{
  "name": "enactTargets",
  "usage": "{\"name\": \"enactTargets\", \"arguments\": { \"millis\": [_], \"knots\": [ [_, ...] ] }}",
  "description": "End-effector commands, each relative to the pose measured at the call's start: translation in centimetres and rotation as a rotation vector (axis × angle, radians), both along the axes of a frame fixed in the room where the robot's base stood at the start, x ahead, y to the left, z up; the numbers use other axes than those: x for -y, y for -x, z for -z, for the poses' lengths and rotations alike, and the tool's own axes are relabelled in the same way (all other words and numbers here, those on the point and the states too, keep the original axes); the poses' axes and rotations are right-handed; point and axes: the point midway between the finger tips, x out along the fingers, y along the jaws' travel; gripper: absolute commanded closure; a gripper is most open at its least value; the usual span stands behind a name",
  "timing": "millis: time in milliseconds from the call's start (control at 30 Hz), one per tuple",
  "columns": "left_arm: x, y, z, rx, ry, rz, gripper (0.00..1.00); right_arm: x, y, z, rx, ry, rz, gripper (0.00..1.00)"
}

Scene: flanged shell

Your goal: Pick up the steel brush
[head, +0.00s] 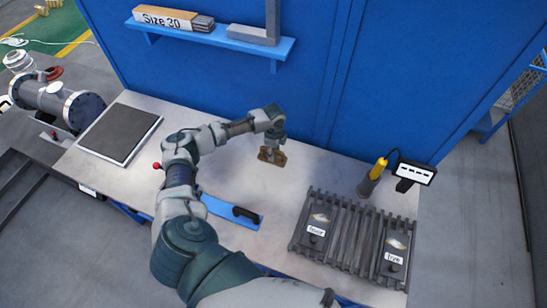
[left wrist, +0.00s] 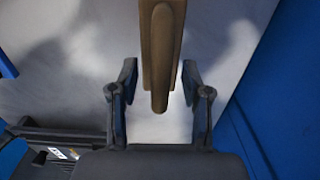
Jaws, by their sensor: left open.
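The steel brush (head: 267,157) lies on the table near the blue back wall; only its brown part shows below my left gripper (head: 273,141). In the left wrist view, its brown wooden handle (left wrist: 160,45) runs down from the top edge and ends in a rounded tip between the two fingers. My left gripper (left wrist: 160,80) is open, with a gap on both sides of the handle. I cannot tell how far above the brush it is. The bristles cannot be made out. My right gripper is in neither view.
A dark flat plate (head: 120,133) lies at the table's left. A blue bar with a black grip (head: 235,211) lies in front of the brush. A grey slotted rack (head: 352,236), a yellow-handled tool (head: 378,169) and a small display (head: 414,172) stand to the right. A blue shelf (head: 212,35) hangs behind.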

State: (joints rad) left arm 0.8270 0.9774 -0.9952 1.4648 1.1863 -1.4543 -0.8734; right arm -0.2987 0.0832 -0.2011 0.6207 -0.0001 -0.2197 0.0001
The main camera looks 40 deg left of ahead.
Motion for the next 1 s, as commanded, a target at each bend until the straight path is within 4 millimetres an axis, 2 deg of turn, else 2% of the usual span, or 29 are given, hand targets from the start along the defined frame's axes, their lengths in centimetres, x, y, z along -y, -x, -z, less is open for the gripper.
{"name": "enactTargets", "arguments": {
  "millis": [133, 300, 333, 600, 767, 1000],
  "knots": [
    [-0.2, 0.0, 0.0, -0.001, 0.000, -0.001, 0.55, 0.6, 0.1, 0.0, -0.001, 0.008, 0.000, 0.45],
    [-0.2, 0.0, 0.0, -0.001, 0.000, -0.001, 0.97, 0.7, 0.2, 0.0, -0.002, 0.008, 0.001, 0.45],
    [-0.2, 0.0, 0.0, -0.001, 0.000, -0.001, 1.00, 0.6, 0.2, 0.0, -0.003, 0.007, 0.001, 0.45],
    [0.0, 0.0, 0.0, -0.002, 0.000, -0.001, 1.00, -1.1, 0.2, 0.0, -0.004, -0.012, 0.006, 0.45],
    [0.0, 0.0, -0.4, -0.001, -0.001, -0.001, 1.00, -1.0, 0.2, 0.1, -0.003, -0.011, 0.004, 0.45],
    [-0.1, 0.0, -2.9, 0.003, 0.001, -0.001, 1.00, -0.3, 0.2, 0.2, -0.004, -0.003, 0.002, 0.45]
  ]
}}
